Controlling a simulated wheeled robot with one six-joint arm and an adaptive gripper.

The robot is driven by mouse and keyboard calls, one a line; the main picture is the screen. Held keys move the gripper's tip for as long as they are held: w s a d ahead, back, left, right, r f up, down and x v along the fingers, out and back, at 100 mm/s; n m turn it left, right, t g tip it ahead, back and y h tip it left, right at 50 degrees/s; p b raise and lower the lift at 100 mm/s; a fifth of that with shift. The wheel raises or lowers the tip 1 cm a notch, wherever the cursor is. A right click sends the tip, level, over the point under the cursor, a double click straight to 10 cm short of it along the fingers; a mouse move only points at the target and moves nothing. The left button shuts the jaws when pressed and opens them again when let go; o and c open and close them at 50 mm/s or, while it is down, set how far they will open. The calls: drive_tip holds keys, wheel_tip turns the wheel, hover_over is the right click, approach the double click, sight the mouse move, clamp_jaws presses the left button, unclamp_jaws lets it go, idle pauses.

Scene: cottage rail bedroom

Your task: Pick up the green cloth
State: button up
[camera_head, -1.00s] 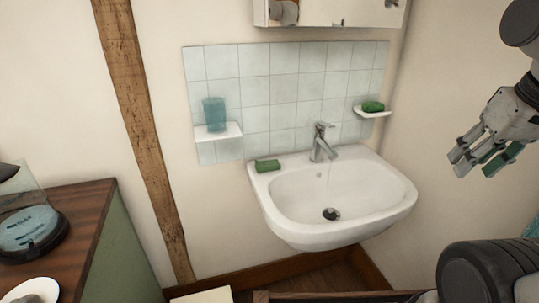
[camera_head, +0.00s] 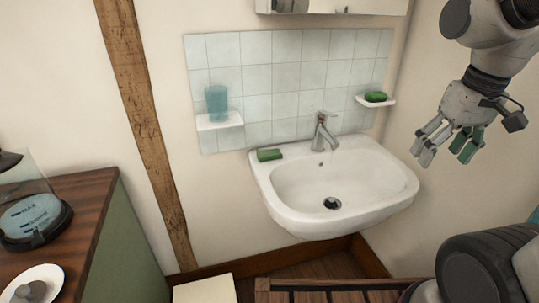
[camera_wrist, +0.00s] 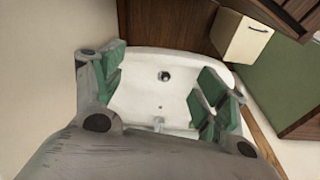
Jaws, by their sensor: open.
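A small green folded block, which may be the green cloth (camera_head: 269,155), lies on the back left corner of the white sink (camera_head: 395,193). A second green item (camera_head: 375,97), rounder, sits on the small right wall shelf. I cannot tell for sure which is cloth. My gripper (camera_head: 446,150) is open and empty, fingers pointing down, at the right of the head view, apart from both green items. In the wrist view my gripper (camera_wrist: 161,85) spans the sink basin (camera_wrist: 140,88); neither green item can be made out there, perhaps hidden behind the fingers.
The tap (camera_head: 322,132) stands up at the sink's back. A teal cup (camera_head: 216,101) sits on the left wall shelf (camera_head: 219,121). A cabinet (camera_head: 335,5) hangs above the tiles. A wooden-topped counter (camera_head: 88,205) is at left. The sink basin is empty.

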drive_tip(key=w+a+f+n+g, duration=0.2)
drive_tip(key=w+a+f+n, duration=0.25)
drive_tip(key=w+a, duration=0.9)
drive_tip(key=n+g, duration=0.1)
drive_tip(key=n, duration=0.8)
approach(270, 150)
drive_tip(key=shift+y, duration=0.3)
drive_tip(key=s+d+f, duration=0.4)
drive_tip(key=f, duration=0.1)
drive_tip(key=shift+s+d+f, duration=0.1)
drive_tip(key=shift+s+f, duration=0.05)
drive_tip(key=shift+s, duration=0.2)
drive_tip(key=w+a+r+n, duration=0.1)
drive_tip(key=w+n, duration=0.1)
drive_tip(key=w+a+r+n, duration=0.1)
drive_tip(key=w, duration=0.1)
drive_tip(key=shift+a+r+n+t+y, duration=0.25)
drive_tip(key=shift+a+r+t+y, duration=0.05)
drive_tip(key=shift+r+y, duration=0.1)
drive_tip(key=shift+a+r+n, duration=0.2)
drive_tip(key=shift+n, duration=1.1)
drive_tip(key=shift+f, duration=0.25)
drive_tip(key=f, duration=0.3)
drive_tip(key=a+f, duration=0.1)
drive_tip(key=f, duration=0.3)
drive_tip(key=shift+a+f, duration=0.15)
drive_tip(key=shift+a, duration=0.1)
drive_tip(key=c, duration=1)
